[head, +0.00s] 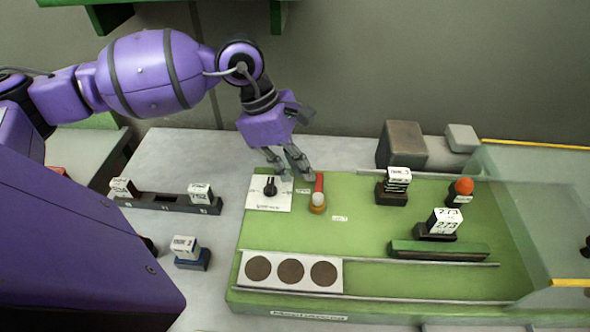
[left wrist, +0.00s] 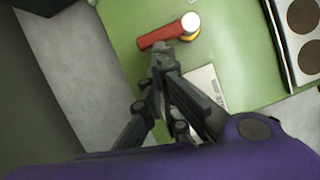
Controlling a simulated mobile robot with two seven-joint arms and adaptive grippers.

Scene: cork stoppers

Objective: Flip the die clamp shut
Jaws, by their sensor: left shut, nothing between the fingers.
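A red bar (head: 319,182) lies on the green board (head: 370,225) beside a short post with a white top and a yellow-orange base (head: 318,203). It looks like the clamp's lever, but I cannot read its label. In the left wrist view the red bar (left wrist: 165,34) lies flat, with its right end at the white-topped post (left wrist: 190,22). My left gripper (head: 294,166) is shut and empty, just left of the red bar in the head view. In the left wrist view its fingertips (left wrist: 163,57) are close to the bar; I cannot tell whether they touch. My right gripper is not in view.
A white plate with a black knob (head: 269,187) is left of the bar. Labelled blocks on dark bases (head: 397,180) and an orange ball (head: 464,186) stand to the right. A white panel with dark discs (head: 290,271) is in front. The board's middle is clear.

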